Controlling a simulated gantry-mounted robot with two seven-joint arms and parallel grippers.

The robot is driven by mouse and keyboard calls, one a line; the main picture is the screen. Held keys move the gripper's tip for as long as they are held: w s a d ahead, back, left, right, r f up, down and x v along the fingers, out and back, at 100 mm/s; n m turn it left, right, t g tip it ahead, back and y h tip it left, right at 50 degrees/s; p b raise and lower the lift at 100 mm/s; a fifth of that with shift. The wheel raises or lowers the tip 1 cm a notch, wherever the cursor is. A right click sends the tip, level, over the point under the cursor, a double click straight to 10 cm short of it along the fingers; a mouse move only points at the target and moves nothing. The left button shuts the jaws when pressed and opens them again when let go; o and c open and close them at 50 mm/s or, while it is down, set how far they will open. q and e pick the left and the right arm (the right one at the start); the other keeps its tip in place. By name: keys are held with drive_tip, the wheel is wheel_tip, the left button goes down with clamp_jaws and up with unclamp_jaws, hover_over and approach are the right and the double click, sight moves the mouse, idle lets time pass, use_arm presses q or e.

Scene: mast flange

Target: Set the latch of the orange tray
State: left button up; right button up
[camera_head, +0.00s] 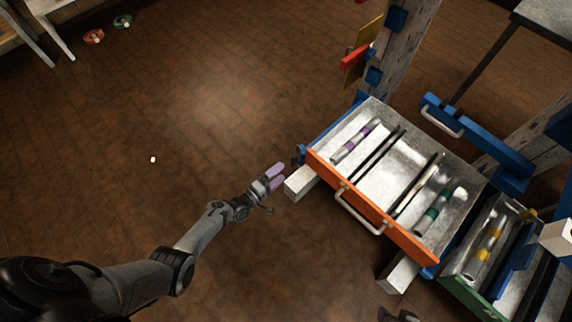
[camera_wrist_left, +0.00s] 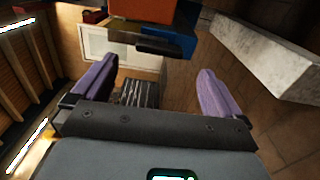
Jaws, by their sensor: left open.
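The orange tray (camera_head: 372,205) is an open grey metal drawer with an orange front and a pale bar handle (camera_head: 360,212). A small dark piece at the left end of its front (camera_head: 301,152) may be the latch; its setting cannot be made out. In the left wrist view the orange front (camera_wrist_left: 150,28) is close ahead, with a dark bar (camera_wrist_left: 165,47) under it. My left gripper (camera_head: 274,178) has purple fingers, open and empty, just left of the tray's left end. A dark part at the bottom edge (camera_head: 398,316) may be my right gripper, mostly cut off.
The tray holds rods with purple (camera_head: 371,126) and green bands. A pale beam end (camera_head: 300,182) sticks out below it, near my left gripper. A green-fronted tray (camera_head: 478,298) lies at lower right. A wooden mast (camera_head: 407,45) stands behind.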

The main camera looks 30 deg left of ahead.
use_arm(q)
drive_tip(key=shift+p+v, duration=0.45)
drive_tip(key=shift+v, duration=1.45)
